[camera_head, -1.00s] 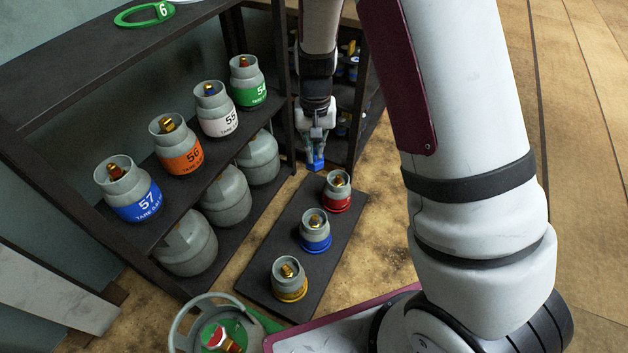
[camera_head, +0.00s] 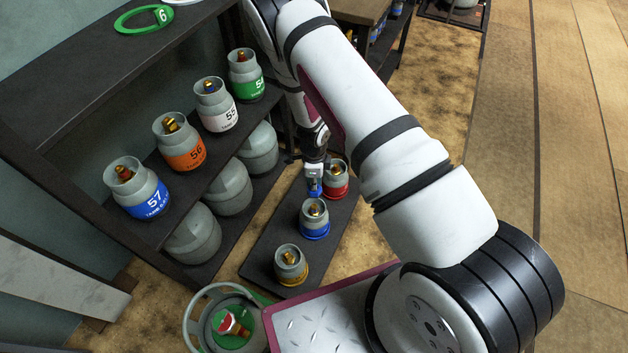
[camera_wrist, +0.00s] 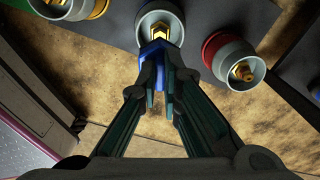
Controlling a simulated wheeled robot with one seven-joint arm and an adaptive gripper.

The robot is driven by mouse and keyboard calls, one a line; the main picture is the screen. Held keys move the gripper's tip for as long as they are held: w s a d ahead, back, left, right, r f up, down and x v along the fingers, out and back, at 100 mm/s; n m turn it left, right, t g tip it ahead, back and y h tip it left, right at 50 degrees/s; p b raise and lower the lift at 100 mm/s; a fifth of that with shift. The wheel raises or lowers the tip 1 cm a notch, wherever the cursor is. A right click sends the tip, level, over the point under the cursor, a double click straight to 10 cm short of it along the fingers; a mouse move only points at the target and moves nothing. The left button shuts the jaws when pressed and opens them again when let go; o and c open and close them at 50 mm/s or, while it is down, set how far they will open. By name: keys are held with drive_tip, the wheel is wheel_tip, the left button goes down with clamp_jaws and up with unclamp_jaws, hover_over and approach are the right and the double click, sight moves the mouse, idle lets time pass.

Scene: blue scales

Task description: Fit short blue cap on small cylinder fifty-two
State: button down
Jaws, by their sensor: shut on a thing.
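My gripper (camera_head: 314,180) is shut on the short blue cap (camera_wrist: 151,54), which also shows as a blue bit at the fingertips in the head view (camera_head: 315,190). The small cylinder with the blue band (camera_head: 315,222) stands upright in the middle of a low dark board. Its brass valve (camera_wrist: 160,31) sits inside the open collar. In the wrist view, the cap overlaps the near side of that collar; I cannot tell whether they touch. No number is readable on the small cylinders, so I cannot confirm which is fifty-two.
A red-banded cylinder (camera_head: 337,181) stands close beside my gripper, and a yellow-banded one (camera_head: 291,266) stands nearer. The dark board (camera_head: 262,240) carries all three. A dark shelf (camera_head: 180,215) with numbered cylinders is at left. A green-topped cylinder (camera_head: 226,325) stands in front.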

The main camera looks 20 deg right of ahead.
idle(0.4)
drive_tip(key=b, duration=0.7)
hover_over(314, 206)
drive_tip(key=shift+f, duration=4.1)
drive_tip(key=shift+f+b, duration=1.25)
drive_tip(key=shift+f, duration=0.5)
drive_tip(key=c, duration=1.7)
unclamp_jaws()
drive_tip(key=shift+r, duration=0.15)
wheel_tip(314, 206, up, 12)
drive_tip(key=shift+f, duration=0.15)
drive_tip(key=shift+a, duration=0.1)
